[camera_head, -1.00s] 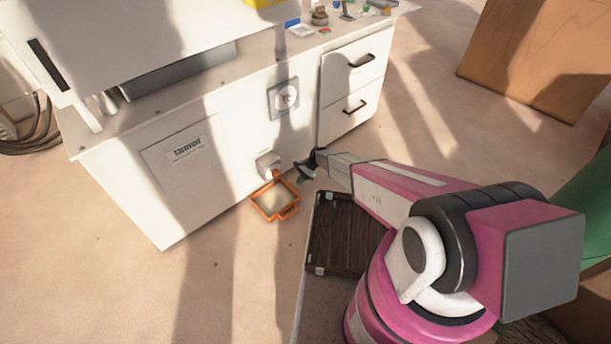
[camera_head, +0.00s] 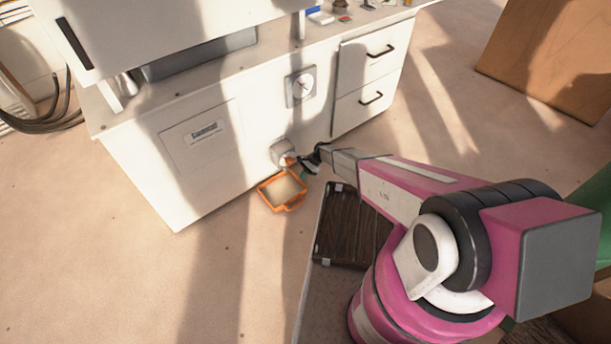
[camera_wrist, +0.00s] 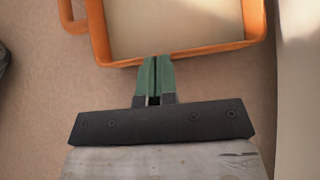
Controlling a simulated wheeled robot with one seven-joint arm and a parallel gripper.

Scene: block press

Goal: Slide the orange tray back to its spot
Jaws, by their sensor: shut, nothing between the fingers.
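The orange tray (camera_head: 267,200) lies on the floor in front of the white cabinet, just below the cabinet's spout (camera_head: 283,153). It has an orange rim, a handle on its outer side and a pale inside. My gripper (camera_head: 308,168) is low beside the tray's right side in the head view. In the wrist view, the closed green fingertips (camera_wrist: 154,62) are at the outside of the tray's rim (camera_wrist: 200,49). They hold nothing. I cannot tell whether they touch the rim. The tray's handle shows at the upper left of the wrist view.
The floor left of the tray is clear. A wooden box (camera_head: 550,55) stands far right.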

